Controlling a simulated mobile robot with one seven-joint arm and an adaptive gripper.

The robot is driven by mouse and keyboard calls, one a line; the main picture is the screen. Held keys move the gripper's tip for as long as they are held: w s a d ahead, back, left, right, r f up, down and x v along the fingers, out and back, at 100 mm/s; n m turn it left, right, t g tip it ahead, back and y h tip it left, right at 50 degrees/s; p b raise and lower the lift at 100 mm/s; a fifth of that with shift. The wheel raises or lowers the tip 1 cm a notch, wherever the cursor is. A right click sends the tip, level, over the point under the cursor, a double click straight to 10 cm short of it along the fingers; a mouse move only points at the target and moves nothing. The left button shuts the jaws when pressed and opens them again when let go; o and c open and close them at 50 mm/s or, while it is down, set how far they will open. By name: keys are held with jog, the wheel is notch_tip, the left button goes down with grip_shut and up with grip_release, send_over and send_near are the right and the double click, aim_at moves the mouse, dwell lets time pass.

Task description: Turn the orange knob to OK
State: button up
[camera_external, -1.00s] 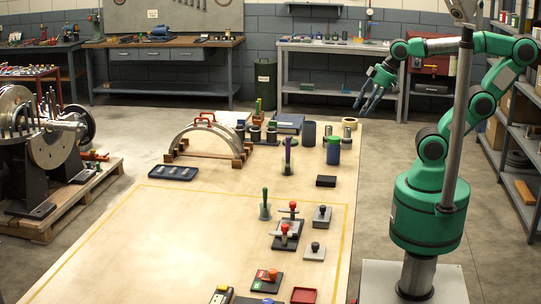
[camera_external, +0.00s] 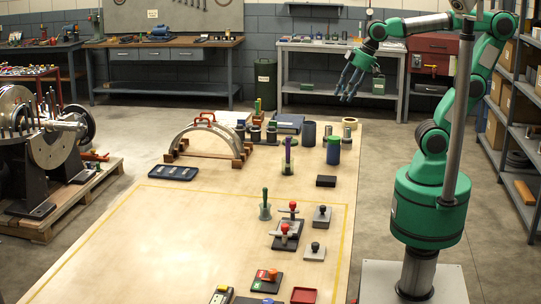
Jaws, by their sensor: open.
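An orange knob (camera_external: 272,273) sits on a dark base plate (camera_external: 262,285) near the front edge of the picture, on the long light table. Any OK mark on it is too small to read. My gripper (camera_external: 347,94) is at the upper right, in the air over the far right part of the table, pointing down and a little left. Its fingers are spread and empty. It is far behind the orange knob and well above the table.
Red-knobbed fixtures (camera_external: 286,235), a green-handled tool (camera_external: 265,205) and grey blocks with black knobs (camera_external: 315,251) stand behind the orange knob. The table's left middle (camera_external: 160,235) is clear.

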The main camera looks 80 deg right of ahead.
jog(key=w+a+r+g+p, duration=0.1)
jog(key=w+a+r+p, duration=0.3)
jog(key=w+a, duration=0.8)
jog(key=w+a+r+g+p, duration=0.1)
jog(key=w+a+r+p, duration=0.25)
jog(key=w+a, duration=0.8)
jog(key=w+a+f+n+g+p, duration=0.1)
jog(key=a+f+p, duration=0.2)
jog(key=a, duration=0.9)
jog(key=w+a+f+g+p, duration=0.1)
jog(key=a+f+p, duration=0.2)
jog(key=a, duration=0.9)
jog(key=g+p, duration=0.1)
jog(key=p, duration=0.6)
send_over(272, 271)
notch_tip(272, 271, down, 19)
jog(key=shift+n+h, duration=0.3)
jog(key=shift+f, duration=0.1)
notch_tip(272, 271, down, 14)
jog(key=shift+r+p, duration=0.25)
jog(key=shift+p, duration=0.5)
